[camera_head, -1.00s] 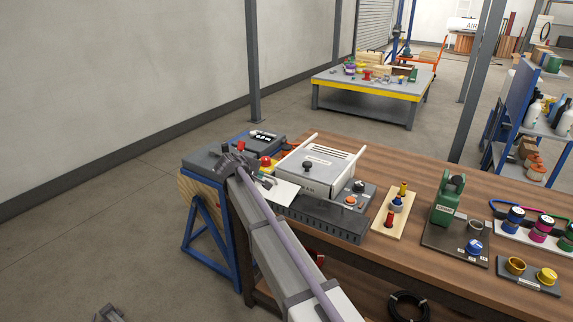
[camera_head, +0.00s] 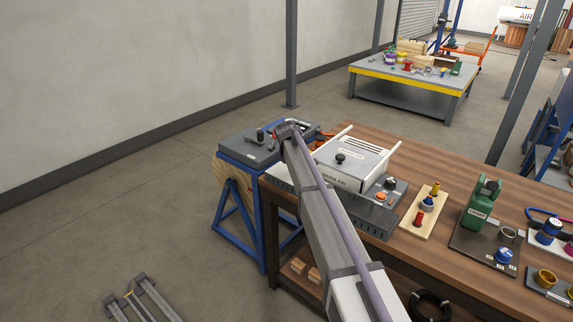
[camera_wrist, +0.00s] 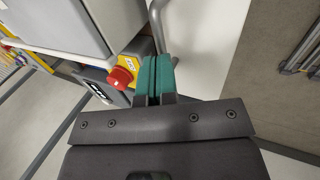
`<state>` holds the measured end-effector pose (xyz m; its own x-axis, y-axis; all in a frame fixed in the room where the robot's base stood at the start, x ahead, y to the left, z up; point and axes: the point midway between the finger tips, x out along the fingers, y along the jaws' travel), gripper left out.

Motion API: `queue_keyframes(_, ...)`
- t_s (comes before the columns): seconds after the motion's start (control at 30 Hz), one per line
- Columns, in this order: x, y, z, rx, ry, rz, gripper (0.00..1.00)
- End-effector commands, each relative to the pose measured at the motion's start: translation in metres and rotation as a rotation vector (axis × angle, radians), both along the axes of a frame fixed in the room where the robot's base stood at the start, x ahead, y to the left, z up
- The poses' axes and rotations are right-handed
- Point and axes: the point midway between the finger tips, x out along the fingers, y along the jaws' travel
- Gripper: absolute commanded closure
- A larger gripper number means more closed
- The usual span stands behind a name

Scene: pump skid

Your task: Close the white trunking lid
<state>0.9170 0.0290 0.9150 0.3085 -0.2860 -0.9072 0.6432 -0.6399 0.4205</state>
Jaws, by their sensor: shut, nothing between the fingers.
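The white trunking lid (camera_head: 279,178) shows as a pale strip at the bench's left end, left of my arm, which hides much of it. The dark slotted trunking (camera_head: 372,217) runs along the bench's front edge, to the right of my arm. My gripper's end (camera_head: 287,130) is beyond the lid, over the grey control box; its fingers are hard to make out there. In the wrist view my teal fingertips (camera_wrist: 154,78) are together and empty, beside a red stop button on a yellow base (camera_wrist: 122,76). I cannot tell the lid in that view.
A white cabinet (camera_head: 352,160) with a black knob stands behind the trunking. The grey control box (camera_head: 243,148) sits at the far left.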

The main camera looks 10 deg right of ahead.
Motion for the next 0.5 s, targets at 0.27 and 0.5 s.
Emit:
queue_keyframes(0.27, 0.0047, -0.0042, -0.0065, -0.001, -0.001, 0.000, 1.00)
queue_keyframes(0.5, 0.0055, -0.0052, -0.0071, -0.001, -0.001, 0.000, 1.00)
